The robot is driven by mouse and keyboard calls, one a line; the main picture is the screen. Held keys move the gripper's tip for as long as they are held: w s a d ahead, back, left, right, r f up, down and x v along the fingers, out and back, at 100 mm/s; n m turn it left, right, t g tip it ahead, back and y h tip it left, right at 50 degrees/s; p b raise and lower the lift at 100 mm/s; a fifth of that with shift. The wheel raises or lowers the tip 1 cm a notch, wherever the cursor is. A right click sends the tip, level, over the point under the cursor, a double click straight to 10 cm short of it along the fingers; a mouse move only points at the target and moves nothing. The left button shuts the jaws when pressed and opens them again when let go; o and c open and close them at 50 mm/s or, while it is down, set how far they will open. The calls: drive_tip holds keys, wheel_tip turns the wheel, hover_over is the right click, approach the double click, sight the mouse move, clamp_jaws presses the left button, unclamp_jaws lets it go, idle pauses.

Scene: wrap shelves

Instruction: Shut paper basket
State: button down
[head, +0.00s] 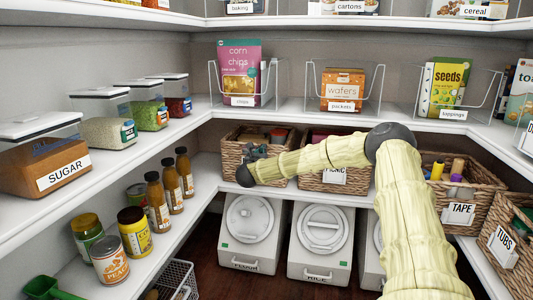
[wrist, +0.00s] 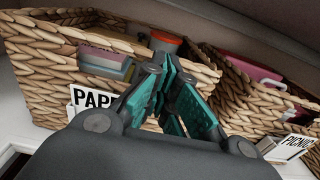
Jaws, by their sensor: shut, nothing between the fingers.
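The paper basket (head: 231,157) is a woven wicker basket at the left of the middle shelf in the head view, partly hidden by my arm. In the wrist view the paper basket (wrist: 40,70) fills the left, with a white label reading "PAP", the rest hidden behind my finger. Folded items and an orange-topped thing show inside. My gripper (wrist: 172,85) has its teal-padded fingers shut and empty, pointing at the right part of the basket's front. I cannot tell whether they touch it. In the head view my gripper (head: 256,152) is small, in front of the basket.
The picnic basket (head: 312,178) stands just right, with a pink item inside in the wrist view. A tape basket (head: 450,195) is farther right. White flour and rice bins (head: 320,240) stand below. Sauce bottles (head: 157,200) and jars line the left shelf.

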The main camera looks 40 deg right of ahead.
drive_tip(key=p+v, duration=0.2)
drive_tip(key=v, duration=1)
drive_tip(key=shift+w+p, duration=0.25)
drive_tip(key=shift+p, duration=0.15)
drive_tip(key=shift+a+f, duration=0.15)
drive_tip(key=shift+f, duration=0.05)
